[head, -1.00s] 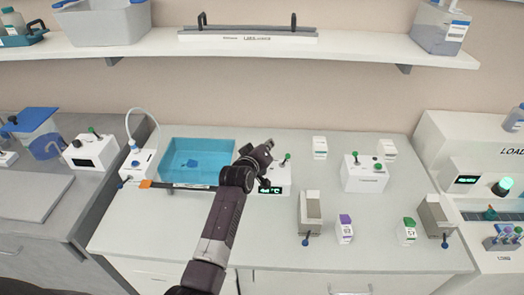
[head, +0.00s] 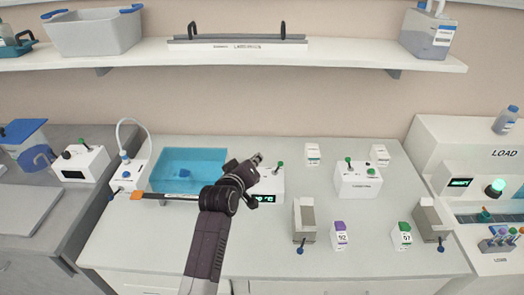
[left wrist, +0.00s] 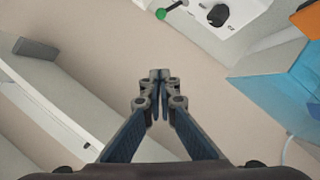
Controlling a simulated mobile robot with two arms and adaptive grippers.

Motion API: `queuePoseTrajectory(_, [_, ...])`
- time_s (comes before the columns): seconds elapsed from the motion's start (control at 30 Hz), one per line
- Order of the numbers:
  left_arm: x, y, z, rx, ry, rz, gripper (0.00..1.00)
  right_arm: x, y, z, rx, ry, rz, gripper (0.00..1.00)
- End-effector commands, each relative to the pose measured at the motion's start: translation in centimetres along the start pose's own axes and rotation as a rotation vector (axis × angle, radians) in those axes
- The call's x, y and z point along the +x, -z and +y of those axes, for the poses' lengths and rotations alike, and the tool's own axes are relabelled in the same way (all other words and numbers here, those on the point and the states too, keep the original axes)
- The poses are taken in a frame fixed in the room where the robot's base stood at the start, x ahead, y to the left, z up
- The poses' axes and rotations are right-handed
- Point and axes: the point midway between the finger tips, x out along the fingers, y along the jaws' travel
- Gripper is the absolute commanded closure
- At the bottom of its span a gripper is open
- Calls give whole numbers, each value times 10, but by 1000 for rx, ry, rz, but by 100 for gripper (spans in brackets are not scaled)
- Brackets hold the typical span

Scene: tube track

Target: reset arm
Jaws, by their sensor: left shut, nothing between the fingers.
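My left gripper (head: 256,180) is over the bench, in front of a white box with a green-lit display (head: 268,190) that it partly hides. In the left wrist view its fingers (left wrist: 160,80) are together with nothing between them. The left arm comes up from the bottom of the head view. My right gripper does not show.
A blue water basin (head: 172,165) is left of the gripper. A white control box (head: 358,185), grey holders (head: 304,215), a purple-capped container (head: 340,235) and a green-capped one (head: 402,236) stand to the right. A shelf (head: 350,56) runs behind. The bench front is clear.

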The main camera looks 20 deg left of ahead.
Motion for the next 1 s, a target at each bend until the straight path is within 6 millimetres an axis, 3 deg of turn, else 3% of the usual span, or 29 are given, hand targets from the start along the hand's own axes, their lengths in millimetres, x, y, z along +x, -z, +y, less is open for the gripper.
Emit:
queuePoseTrajectory(0.17, [-2,-3,-3,10,6,-7,100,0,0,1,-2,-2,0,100])
queuePoseTrajectory(0.27, [-16,-20,-18,64,37,-52,100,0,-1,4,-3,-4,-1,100])
queuePoseTrajectory(0.33, [-35,-43,-38,136,76,-114,100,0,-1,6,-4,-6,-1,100])
queuePoseTrajectory(0.5, [-118,-114,-93,384,182,-350,100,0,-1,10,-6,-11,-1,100])
queuePoseTrajectory(0.6, [-169,-146,-117,507,221,-485,100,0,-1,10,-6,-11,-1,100])
queuePoseTrajectory(0.8, [-246,-183,-142,664,253,-682,100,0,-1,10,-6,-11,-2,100])
queuePoseTrajectory(1.0, [-308,-203,-156,771,264,-833,100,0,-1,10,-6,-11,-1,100])
